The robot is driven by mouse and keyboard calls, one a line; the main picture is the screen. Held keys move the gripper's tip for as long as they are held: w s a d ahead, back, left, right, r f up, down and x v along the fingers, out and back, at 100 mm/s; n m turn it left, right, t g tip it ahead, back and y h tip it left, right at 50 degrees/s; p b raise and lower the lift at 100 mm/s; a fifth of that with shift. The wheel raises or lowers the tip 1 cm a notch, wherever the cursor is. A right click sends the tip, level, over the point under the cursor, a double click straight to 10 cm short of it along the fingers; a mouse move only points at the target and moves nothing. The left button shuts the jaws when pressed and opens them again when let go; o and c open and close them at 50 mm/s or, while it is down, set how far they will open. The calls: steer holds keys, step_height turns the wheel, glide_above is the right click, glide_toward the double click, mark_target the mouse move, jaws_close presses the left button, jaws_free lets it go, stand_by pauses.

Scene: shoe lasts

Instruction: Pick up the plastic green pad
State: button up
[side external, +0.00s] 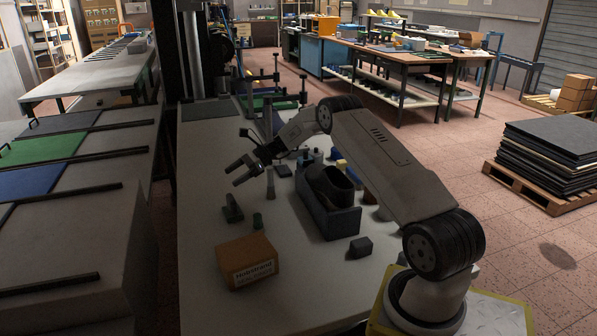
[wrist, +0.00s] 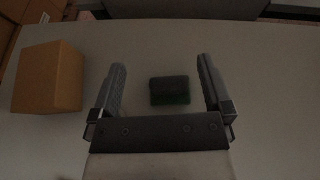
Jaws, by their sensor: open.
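The green pad (wrist: 170,91) is a small dark block with a grey-black top and a dark green front face. In the wrist view it lies on the pale table between my two fingers, closer to the right one. In the side external view a dark grey-green piece (side external: 232,209) stands on the table and looks like the same pad. My gripper (side external: 233,175) is open and empty above it, and its spread fingers also show in the wrist view (wrist: 160,66). The fingers do not touch the pad.
A brown cardboard box (side external: 247,262) stands nearby, left of my fingers in the wrist view (wrist: 49,77). A dark grey holder (side external: 328,215) with a black shoe last and a small dark block (side external: 360,247) stand to the right.

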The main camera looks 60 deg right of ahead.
mark_target(230, 197)
steer(key=shift+d, duration=0.35)
steer(key=shift+f, duration=0.1)
steer(key=shift+f, duration=1.65)
step_height(230, 197, down, 4)
steer(key=shift+w+a+r, duration=0.1)
steer(key=shift+a, duration=0.05)
steer(key=shift+w+a, duration=0.35)
steer(key=shift+a, duration=0.15)
steer(key=shift+x, duration=0.75)
